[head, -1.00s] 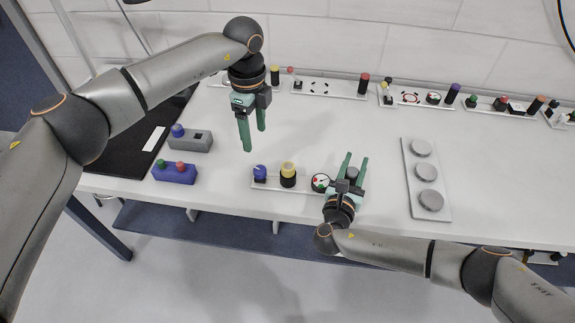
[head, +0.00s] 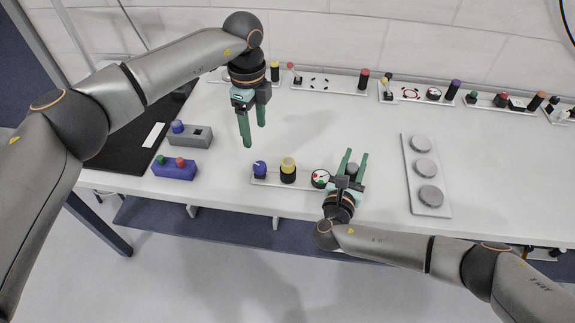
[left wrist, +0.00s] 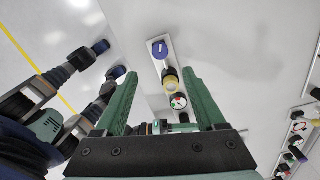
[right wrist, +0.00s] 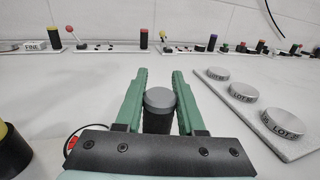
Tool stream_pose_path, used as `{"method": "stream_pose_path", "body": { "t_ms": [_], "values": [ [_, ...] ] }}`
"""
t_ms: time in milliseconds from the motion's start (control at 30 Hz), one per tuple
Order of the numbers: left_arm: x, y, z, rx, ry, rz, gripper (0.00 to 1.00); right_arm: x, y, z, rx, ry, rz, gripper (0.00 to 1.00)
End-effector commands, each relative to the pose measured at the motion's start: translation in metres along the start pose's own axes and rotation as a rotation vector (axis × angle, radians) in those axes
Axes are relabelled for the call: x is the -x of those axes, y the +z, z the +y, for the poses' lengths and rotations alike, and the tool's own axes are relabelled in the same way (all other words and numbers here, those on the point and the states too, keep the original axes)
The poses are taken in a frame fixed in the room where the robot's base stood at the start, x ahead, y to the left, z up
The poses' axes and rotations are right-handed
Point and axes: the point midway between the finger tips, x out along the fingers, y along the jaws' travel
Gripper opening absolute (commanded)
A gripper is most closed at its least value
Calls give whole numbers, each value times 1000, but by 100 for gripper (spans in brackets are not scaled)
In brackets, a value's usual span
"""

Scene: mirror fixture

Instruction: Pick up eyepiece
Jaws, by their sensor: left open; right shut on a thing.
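A black cylinder with a grey top (head: 352,168), likely the eyepiece, stands upright near the right end of a white strip. It shows large in the right wrist view (right wrist: 158,100). My right gripper (head: 355,155) is shut on it, with one green finger on each side. Its lower part is hidden by the gripper body. My left gripper (head: 254,136) is open and empty above the table, left of the strip. In the left wrist view, its fingers (left wrist: 160,72) stand wide apart with the strip's parts seen beyond them.
The white strip (head: 272,182) also holds a blue knob (head: 260,168), a yellow-topped black cylinder (head: 288,170) and a round dial (head: 320,178). A tray with silver discs (head: 410,155) lies right. Grey (head: 190,138) and purple (head: 174,172) blocks lie left. The middle table is clear.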

Motion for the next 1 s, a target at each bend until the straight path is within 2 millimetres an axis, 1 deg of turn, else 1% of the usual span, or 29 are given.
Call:
{"method": "stream_pose_path", "body": {
  "t_ms": [33, 100, 200, 267, 367, 533, 700, 867, 1000],
  "values": [
    [0, 0, 0, 0, 0, 0, 72, 0, -1, -1, 1, -1, 1, 0],
    [0, 0, 0, -2, 0, 0, 77, 0, -1, -1, 1, -1, 1, 0],
    [-1, -2, 1, -38, -3, 4, 77, 0, -1, -1, 1, -1, 1, 0],
    [-3, -4, 2, -92, -8, 9, 77, 0, -1, -1, 1, -1, 1, 0],
    [-6, -10, 5, -244, -24, 23, 77, 0, -1, -1, 1, -1, 1, 0],
    [-10, -22, 12, -612, -81, 42, 77, 0, -1, -1, 1, -1, 1, 0],
    [-10, -33, 18, -992, -159, 34, 77, 0, -1, -1, 1, -1, 1, 0],
    [-6, -41, 24, -1341, -243, -5, 77, 0, -1, -1, 1, -1, 1, 0],
    [0, -46, 29, -1627, -315, -68, 77, 0, -1, -1, 1, -1, 1, 0]
  ]
}}
